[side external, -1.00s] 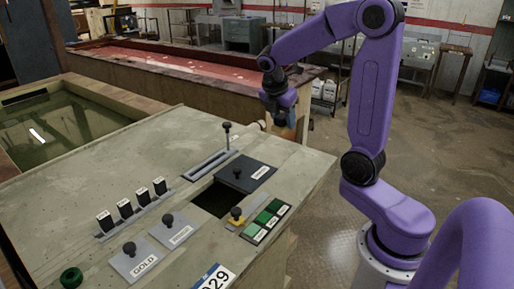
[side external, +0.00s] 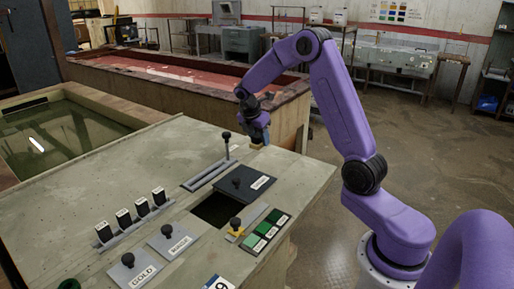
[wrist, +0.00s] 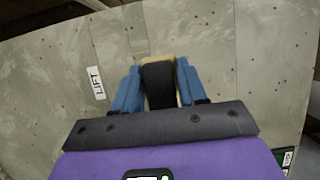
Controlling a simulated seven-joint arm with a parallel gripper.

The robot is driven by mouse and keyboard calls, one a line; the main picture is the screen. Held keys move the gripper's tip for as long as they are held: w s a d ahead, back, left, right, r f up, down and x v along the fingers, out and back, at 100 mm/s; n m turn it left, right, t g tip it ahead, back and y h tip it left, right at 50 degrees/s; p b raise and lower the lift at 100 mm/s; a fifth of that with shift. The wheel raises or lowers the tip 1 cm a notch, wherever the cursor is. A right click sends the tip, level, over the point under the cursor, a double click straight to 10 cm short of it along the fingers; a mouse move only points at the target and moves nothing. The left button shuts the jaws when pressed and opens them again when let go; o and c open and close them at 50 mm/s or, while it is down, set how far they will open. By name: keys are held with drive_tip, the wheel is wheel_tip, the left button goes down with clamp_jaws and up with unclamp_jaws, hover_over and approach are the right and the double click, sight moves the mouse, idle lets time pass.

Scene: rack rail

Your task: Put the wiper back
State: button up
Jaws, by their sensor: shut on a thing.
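My gripper (wrist: 158,88) has blue fingers shut on the wiper, a block with a black top (wrist: 158,84) and a tan edge showing around it. In the side external view my gripper (side external: 258,138) is over the far right part of the grey console (side external: 110,200), pointing down. The tan lower part of the wiper (side external: 257,147) shows just under the fingers. I cannot tell whether it touches the console top. The wiper's underside is hidden.
An upright lever (side external: 227,143) stands left of my gripper. A dark plate (side external: 245,183) lies nearer, beside a dark square opening (side external: 213,209). A "LIFT" label (wrist: 97,83) shows left of the fingers.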

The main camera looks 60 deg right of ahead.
sight(257, 156)
drive_tip(key=shift+w+d+f, duration=0.25)
drive_tip(key=shift+w+f, duration=0.45)
drive_tip(key=shift+f, duration=1.6)
drive_tip(key=shift+f, duration=0.15)
drive_tip(key=o, duration=0.9)
drive_tip(key=shift+o, duration=0.2)
